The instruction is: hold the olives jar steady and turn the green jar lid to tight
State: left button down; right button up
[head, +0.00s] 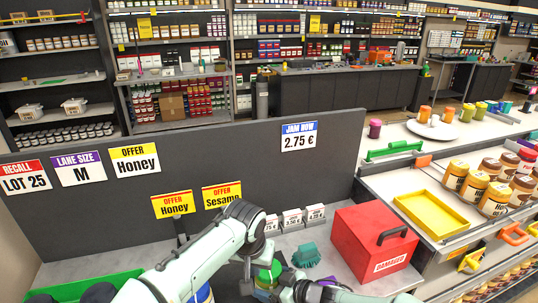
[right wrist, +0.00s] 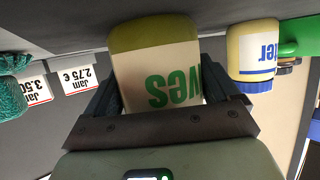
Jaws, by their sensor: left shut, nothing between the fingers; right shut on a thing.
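The olives jar (right wrist: 158,85) shows in the right wrist view with its lettering upside down. It stands between the two fingers of my right gripper (right wrist: 160,95), which is shut on its body. In the head view the green jar lid (head: 268,272) shows beside the dark end of my left arm, and the jar under it is mostly hidden by my arms. My left gripper (head: 247,280) is shut and empty, close to the left of the lid. Whether it touches the lid, and how tight the lid sits, I cannot tell.
A jar with a blue lid (right wrist: 250,85) is nearby. A green tray (head: 85,288) is at the front left. A grey panel (head: 230,150) rises behind.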

jog(key=shift+f, duration=0.15)
jog(key=o, duration=1.2)
jog(key=shift+c, duration=0.2)
